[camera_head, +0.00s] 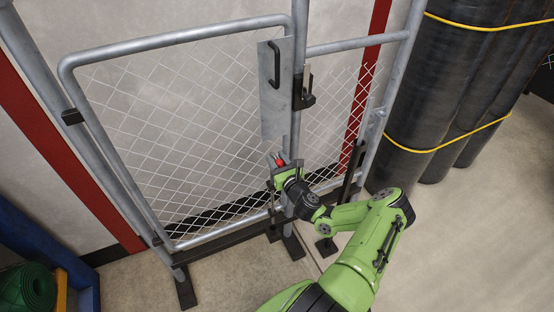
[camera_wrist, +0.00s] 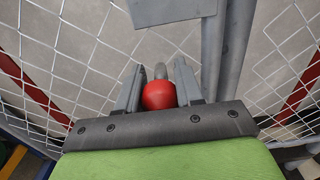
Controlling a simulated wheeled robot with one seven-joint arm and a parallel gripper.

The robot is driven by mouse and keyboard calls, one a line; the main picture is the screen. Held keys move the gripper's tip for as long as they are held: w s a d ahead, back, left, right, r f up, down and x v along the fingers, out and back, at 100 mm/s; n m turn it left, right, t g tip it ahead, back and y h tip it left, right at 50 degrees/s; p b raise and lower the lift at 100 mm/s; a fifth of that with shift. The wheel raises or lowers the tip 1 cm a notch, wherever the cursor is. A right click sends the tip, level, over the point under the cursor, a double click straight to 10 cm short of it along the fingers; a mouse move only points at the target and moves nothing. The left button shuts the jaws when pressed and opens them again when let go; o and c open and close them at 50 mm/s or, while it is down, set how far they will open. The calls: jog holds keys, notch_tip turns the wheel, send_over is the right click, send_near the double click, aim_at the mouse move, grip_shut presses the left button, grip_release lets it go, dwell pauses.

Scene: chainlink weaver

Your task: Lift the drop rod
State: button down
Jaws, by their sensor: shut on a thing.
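In the head view the red knob (camera_head: 280,162) shows at my gripper (camera_head: 278,163), low on the free side of the mesh gate (camera_head: 160,130). My gripper is shut on the knob. The rod's lower part (camera_head: 272,215) runs down beside the gate post; its bottom end is hard to make out.
A grey plate with a black handle (camera_head: 274,65) is on the gate above my gripper. A latch (camera_head: 305,98) is on the post beside it. Tall dark rolls with yellow straps (camera_head: 440,80) stand at right. A green roll (camera_head: 28,290) lies at lower left. Concrete floor (camera_head: 225,285) is clear in front.

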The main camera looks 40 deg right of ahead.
jog(key=shift+d+r, duration=0.1)
jog(key=shift+r, duration=0.4)
jog(key=c, duration=0.9)
grip_release()
jog(key=shift+o, duration=0.7)
jog(key=shift+f, duration=0.15)
jog(key=p+v, duration=0.1)
jog(key=v, duration=1.4)
jog(key=shift+s+a+p, duration=0.2)
jog(key=shift+s+p, duration=0.15)
jog(key=shift+p, duration=0.05)
